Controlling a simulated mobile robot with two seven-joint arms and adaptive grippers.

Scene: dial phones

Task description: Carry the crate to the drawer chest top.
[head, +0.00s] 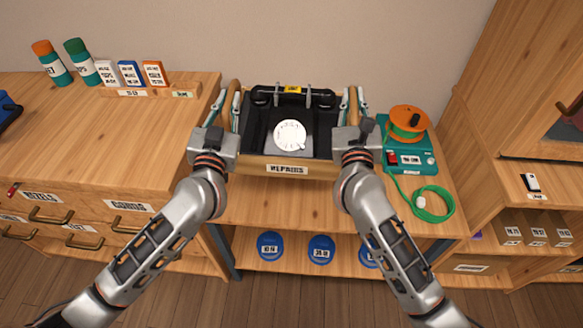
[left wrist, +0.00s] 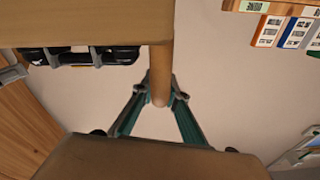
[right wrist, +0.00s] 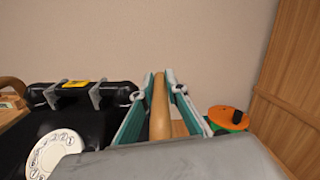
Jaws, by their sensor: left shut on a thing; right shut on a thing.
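The wooden crate (head: 252,167) has a REPAIRS label on its front and holds a black dial phone (head: 262,133) with a white dial. It is in the middle of the head view, over or on the right-hand bench; I cannot tell if it touches. My left gripper (head: 231,106) is shut on the crate's left handle, a round bar that shows in the left wrist view (left wrist: 160,70). My right gripper (head: 353,104) is shut on the right handle, also seen in the right wrist view (right wrist: 160,108). The drawer chest (head: 110,135) stands at the left.
On the chest top, two bottles (head: 83,65), several small boxes (head: 130,74) and a blue thing (head: 8,107) stand toward the back and left. Its middle is clear. A teal device (head: 408,150) with an orange spool (head: 408,120) and green cable (head: 432,205) sits right of the crate.

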